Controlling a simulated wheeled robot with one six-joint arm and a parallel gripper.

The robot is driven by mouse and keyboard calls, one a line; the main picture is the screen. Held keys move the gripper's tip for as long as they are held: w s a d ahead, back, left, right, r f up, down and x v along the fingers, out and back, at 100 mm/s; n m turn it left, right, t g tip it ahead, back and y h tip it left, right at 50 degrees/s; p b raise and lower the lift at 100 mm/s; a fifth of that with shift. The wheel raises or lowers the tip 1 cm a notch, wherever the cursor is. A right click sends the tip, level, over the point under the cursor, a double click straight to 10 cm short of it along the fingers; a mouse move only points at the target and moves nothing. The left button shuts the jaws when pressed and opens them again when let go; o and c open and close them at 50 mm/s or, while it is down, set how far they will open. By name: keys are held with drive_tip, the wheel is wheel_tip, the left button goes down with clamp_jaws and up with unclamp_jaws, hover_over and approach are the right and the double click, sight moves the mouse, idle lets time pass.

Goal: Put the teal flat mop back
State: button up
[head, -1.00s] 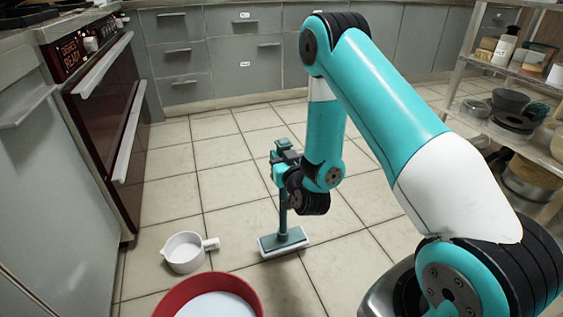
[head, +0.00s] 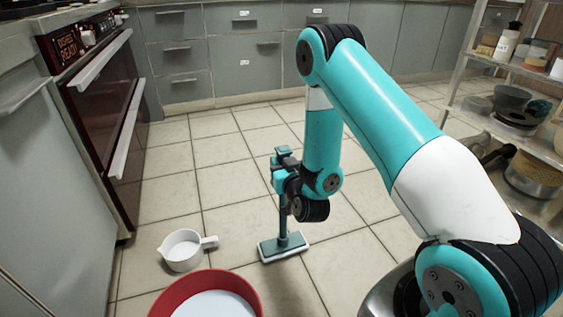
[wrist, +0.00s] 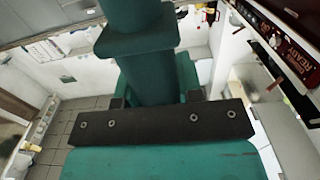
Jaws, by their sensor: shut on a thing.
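The teal flat mop (head: 284,246) stands upright on the tiled floor in the head view, its flat rectangular head with a pale underside at or just above the tiles. My gripper (head: 284,176) is shut on the upper part of its handle. In the wrist view, the teal handle (wrist: 152,70) runs up between the dark finger parts of my gripper (wrist: 150,105) and fills the middle. The mop's holder cannot be made out in these frames.
A white saucepan (head: 183,250) and a red-rimmed basin (head: 253,292) with pale contents are on the floor to the left and front. The oven (head: 105,110) is at left, an open shelf (head: 510,130) at right. Grey drawers (head: 190,60) line the back. Middle floor is clear.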

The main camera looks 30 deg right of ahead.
drive_tip(key=shift+f+b, duration=0.4)
drive_tip(key=shift+f, duration=0.15)
idle(0.4)
drive_tip(key=o, duration=1.1)
